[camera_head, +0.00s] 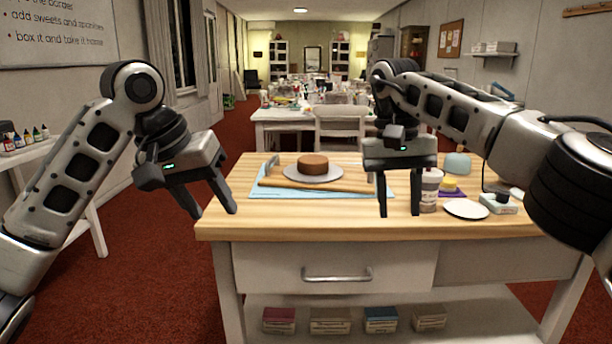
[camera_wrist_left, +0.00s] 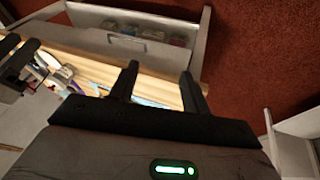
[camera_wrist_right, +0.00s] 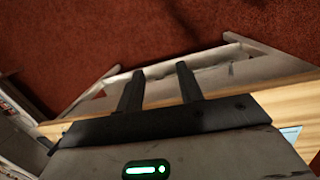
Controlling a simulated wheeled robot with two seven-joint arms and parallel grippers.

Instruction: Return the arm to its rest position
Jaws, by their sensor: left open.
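My left gripper (camera_head: 213,212) hangs in the air off the left end of the wooden worktable (camera_head: 300,226), with its fingers apart and nothing between them. In the left wrist view its fingers (camera_wrist_left: 160,82) are also apart and empty. My right gripper (camera_head: 399,212) points down in front of the right half of the table, fingers apart. The right wrist view shows its fingers (camera_wrist_right: 158,82) empty too. A brown cake (camera_head: 313,165) sits on a round grey turntable plate (camera_head: 313,179) at the table's left-middle, apart from both grippers.
A blue mat (camera_head: 268,191) lies under the turntable, with a long wooden rod (camera_head: 300,186) across its front. Right of my right gripper stand a labelled cup (camera_head: 430,190), a white plate (camera_head: 466,209) and a small box (camera_head: 499,204). A side table (camera_head: 25,156) stands at left.

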